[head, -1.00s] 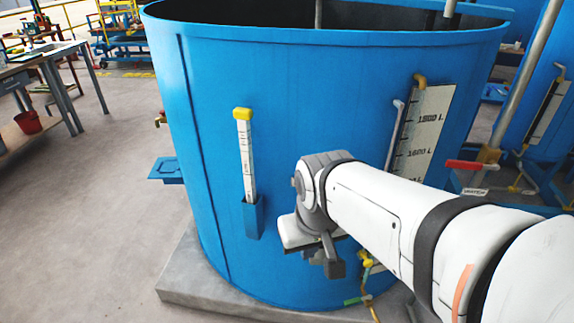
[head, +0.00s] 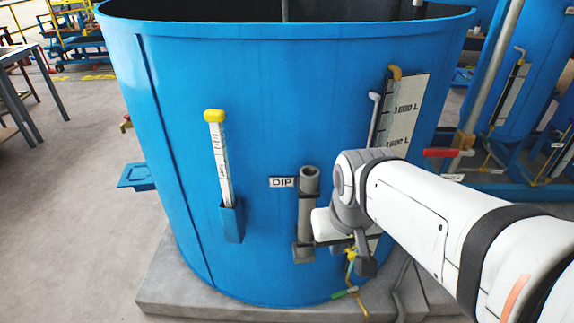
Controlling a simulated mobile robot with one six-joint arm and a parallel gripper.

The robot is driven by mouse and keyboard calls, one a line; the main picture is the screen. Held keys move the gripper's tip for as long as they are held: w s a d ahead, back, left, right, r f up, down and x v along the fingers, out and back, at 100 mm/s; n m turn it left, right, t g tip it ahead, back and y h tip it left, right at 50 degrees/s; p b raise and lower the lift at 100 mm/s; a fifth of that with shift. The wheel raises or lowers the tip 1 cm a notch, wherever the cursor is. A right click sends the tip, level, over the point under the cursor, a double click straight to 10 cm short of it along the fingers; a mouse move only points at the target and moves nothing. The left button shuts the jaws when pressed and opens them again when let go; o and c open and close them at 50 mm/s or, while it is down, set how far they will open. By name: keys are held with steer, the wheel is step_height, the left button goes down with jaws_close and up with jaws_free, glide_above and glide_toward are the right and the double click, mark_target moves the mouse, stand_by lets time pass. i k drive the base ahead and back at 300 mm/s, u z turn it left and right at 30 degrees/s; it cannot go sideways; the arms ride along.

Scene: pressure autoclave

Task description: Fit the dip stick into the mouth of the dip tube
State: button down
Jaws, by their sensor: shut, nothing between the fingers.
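The dip stick (head: 221,165) is a pale graduated stick with a yellow cap. It stands nearly upright in a blue holder (head: 232,222) on the tank's front wall, its lower end hidden in the holder. The dip tube (head: 306,212) is a grey upright pipe with an open mouth at its top, beside a "DIP" label (head: 283,182). My gripper (head: 345,242) is shut and empty, just right of the dip tube, and partly hides its right side. It is well to the right of the dip stick and apart from it.
The big blue tank (head: 170,110) stands on a concrete plinth (head: 165,285). A level gauge board (head: 405,110) with pipes is at the right, and a yellow valve (head: 351,255) is low near my gripper.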

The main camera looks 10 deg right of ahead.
mark_target(303, 251)
steer(key=k, duration=1.2)
steer(key=u, duration=0.55)
steer(key=i, duration=1.75)
steer(key=u, duration=0.25)
